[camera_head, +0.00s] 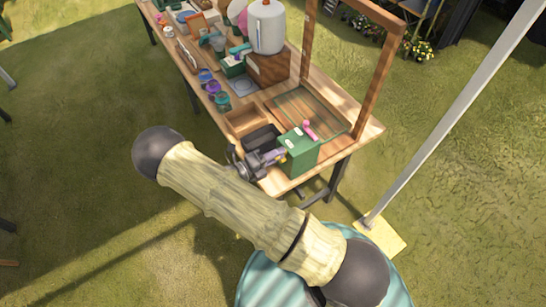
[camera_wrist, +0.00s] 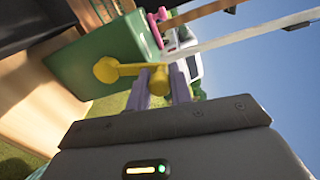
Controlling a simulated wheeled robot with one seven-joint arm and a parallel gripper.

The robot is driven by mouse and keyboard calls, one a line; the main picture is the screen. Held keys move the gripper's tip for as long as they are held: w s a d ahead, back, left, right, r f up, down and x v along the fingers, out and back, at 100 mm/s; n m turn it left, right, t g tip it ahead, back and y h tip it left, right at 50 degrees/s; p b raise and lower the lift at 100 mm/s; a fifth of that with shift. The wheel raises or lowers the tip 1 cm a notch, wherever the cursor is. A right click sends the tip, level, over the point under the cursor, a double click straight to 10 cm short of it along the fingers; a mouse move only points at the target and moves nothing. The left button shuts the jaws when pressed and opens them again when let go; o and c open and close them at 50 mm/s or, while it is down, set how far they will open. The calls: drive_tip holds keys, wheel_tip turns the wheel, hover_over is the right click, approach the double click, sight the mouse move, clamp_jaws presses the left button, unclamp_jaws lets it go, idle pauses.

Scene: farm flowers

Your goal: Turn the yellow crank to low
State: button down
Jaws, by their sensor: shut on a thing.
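The yellow crank (camera_wrist: 125,69) sits on the side of a green box (camera_wrist: 75,62). Its round hub is at the left in the wrist view and its arm runs right to the handle. My gripper (camera_wrist: 160,84) has its two lilac fingers on either side of the handle and is shut on it. In the head view the green box (camera_head: 301,153) stands at the near corner of the table, with my gripper (camera_head: 277,156) against its left side. The crank is mostly hidden there by the fingers. No low marking is readable.
A pink lever (camera_head: 310,130) is on top of the green box. The wooden table (camera_head: 368,131) also holds a wooden tray, colored jars (camera_head: 213,88) and a white canister (camera_head: 266,27). A wooden frame (camera_head: 378,75) rises at its right. Grass surrounds it.

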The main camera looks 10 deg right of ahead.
drive_tip(key=shift+f, duration=0.1)
idle(0.3)
drive_tip(key=c, duration=1.3)
unclamp_jaws()
drive_tip(key=shift+a, duration=0.15)
drive_tip(key=b+v, duration=0.5)
drive_tip(key=v, duration=1.2)
drive_tip(key=shift+a, duration=0.1)
